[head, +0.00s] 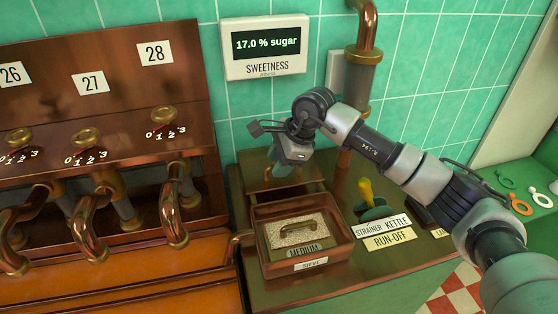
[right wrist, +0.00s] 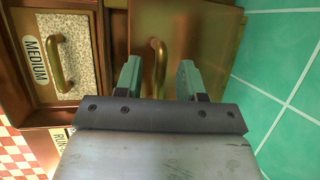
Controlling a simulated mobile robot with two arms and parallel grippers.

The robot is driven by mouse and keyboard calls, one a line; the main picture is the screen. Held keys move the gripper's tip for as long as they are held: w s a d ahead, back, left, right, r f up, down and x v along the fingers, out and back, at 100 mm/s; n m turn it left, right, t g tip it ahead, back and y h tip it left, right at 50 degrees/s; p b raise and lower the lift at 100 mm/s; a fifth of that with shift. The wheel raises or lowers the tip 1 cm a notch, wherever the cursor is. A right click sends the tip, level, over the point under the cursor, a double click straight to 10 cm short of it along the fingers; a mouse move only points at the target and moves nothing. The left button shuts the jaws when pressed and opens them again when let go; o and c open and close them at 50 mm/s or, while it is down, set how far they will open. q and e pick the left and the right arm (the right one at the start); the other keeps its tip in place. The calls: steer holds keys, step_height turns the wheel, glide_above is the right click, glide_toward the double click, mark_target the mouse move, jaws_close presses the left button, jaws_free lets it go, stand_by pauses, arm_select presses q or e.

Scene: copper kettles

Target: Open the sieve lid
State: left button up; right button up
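The sieve box (head: 336,256) is a brown copper-coloured box labelled SIEVE. Its top is uncovered, showing a mesh insert labelled MEDIUM (head: 285,242) with a brass handle (head: 297,227). The insert also shows at the left of the right wrist view (right wrist: 84,62). The lid (right wrist: 205,40) is a brown panel with its own brass handle (right wrist: 158,66), swung back behind the box. My right gripper (right wrist: 159,78) is open, with its greenish fingers on either side of the lid handle and gaps visible. In the head view it hangs above the lid (head: 286,170). My left gripper is out of view.
A copper pipe (head: 352,112) rises behind the box. A yellow-handled lever (head: 367,192) and STRAINER KETTLE and RUN-OFF labels are to its right. Copper taps (head: 101,213) stand at left. A sweetness display (head: 265,47) hangs on the green tiles.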

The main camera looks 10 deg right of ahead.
steer(key=b+v, duration=0.1)
steer(key=v, duration=0.9)
steer(key=shift+d+r+b, duration=0.15)
steer(key=shift+r+b, duration=0.15)
steer(key=shift+r, duration=0.05)
steer(key=shift+s+f, duration=0.1)
